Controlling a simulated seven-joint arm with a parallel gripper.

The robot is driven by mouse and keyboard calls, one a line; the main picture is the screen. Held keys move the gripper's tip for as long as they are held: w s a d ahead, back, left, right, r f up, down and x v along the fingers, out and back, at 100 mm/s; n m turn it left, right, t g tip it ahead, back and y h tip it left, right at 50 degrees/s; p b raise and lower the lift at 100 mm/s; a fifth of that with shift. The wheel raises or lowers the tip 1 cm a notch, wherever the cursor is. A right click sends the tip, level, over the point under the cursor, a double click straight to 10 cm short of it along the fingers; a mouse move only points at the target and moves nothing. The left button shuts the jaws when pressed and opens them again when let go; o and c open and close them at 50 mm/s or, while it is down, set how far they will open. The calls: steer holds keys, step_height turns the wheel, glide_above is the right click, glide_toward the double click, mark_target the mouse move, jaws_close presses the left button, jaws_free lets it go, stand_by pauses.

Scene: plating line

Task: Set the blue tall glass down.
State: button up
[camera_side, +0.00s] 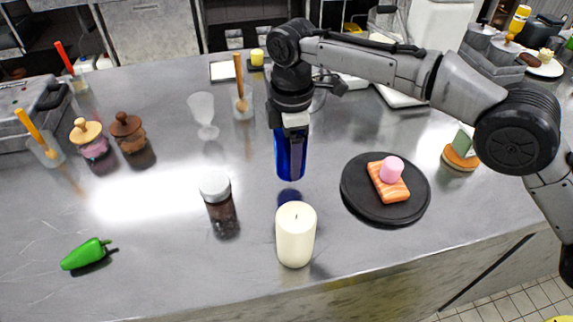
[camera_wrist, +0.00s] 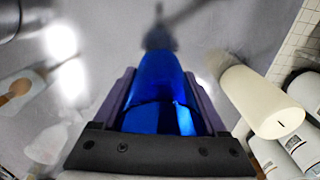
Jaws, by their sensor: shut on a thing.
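The blue tall glass (camera_side: 290,155) is upright in the side view, held above the steel counter. A dark blue shadow or reflection lies on the counter below it, apart from its base. My gripper (camera_side: 290,122) is shut on the upper part of the glass. In the wrist view the blue glass (camera_wrist: 160,90) fills the space between the two fingers of my gripper (camera_wrist: 160,105). The glass rim is hidden by the gripper in the side view.
A white candle (camera_side: 296,235) stands in front of the glass. A brown jar with a white lid (camera_side: 218,200) is at front left. A black round plate (camera_side: 413,213) with salmon and a pink piece is at right. A clear goblet (camera_side: 204,112) stands behind left.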

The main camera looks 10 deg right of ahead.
mark_target(286, 167)
steer(key=shift+w+a+f, duration=0.25)
steer(key=shift+w+f, duration=0.1)
steer(key=shift+f, duration=0.2)
steer(key=shift+a+f, duration=0.1)
steer(key=shift+f, duration=1.5)
steer(key=shift+f, duration=0.15)
steer(key=o, duration=1.5)
step_height(286, 167, up, 7)
steer(key=shift+w, duration=0.1)
steer(key=shift+r, duration=0.4)
